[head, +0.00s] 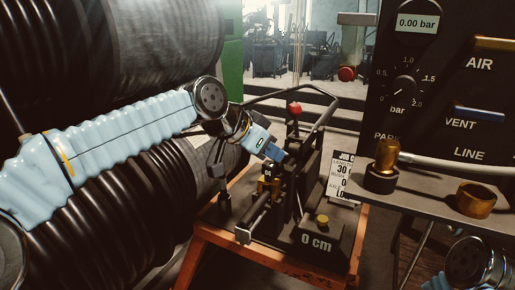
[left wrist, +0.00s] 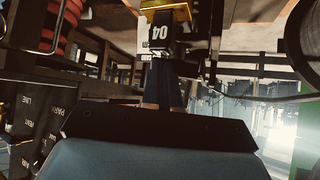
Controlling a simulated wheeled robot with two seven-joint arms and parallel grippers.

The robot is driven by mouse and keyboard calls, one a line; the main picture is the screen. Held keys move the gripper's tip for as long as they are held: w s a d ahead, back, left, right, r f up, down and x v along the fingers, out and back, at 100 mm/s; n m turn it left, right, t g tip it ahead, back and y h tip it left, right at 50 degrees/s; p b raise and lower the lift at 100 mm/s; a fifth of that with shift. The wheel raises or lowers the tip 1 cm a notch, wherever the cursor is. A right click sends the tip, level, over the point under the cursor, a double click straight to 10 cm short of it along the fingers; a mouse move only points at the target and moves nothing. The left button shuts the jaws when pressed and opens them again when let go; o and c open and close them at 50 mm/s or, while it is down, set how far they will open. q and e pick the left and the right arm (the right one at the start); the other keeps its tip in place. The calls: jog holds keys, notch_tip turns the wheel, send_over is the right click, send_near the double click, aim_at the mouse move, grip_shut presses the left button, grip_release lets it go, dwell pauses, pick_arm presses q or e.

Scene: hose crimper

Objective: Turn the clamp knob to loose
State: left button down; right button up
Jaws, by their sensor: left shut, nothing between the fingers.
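The hose crimper (head: 300,190) stands on an orange-framed bench, with a "0 cm" plate on its front block. It carries a red knob (head: 294,108) on top and a small yellow knob (head: 322,219) low in front. I cannot tell which part is the clamp knob or how it is set. Contact is unclear. In the left wrist view its dark fingers (left wrist: 166,88) point at a block marked "04" (left wrist: 160,36). My right gripper is not visible.
A gauge panel (head: 440,80) with AIR, VENT and LINE labels stands at right. A shelf below it holds brass fittings (head: 476,199) and a pale hose (head: 450,163). Large black hose coils (head: 100,225) fill the left. A bent bar frame (head: 328,112) rises behind the crimper.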

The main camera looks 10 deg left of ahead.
pick_arm(q)
jog(key=shift+s+d, duration=0.1)
jog(key=shift+d, duration=0.75)
dwell(0.5)
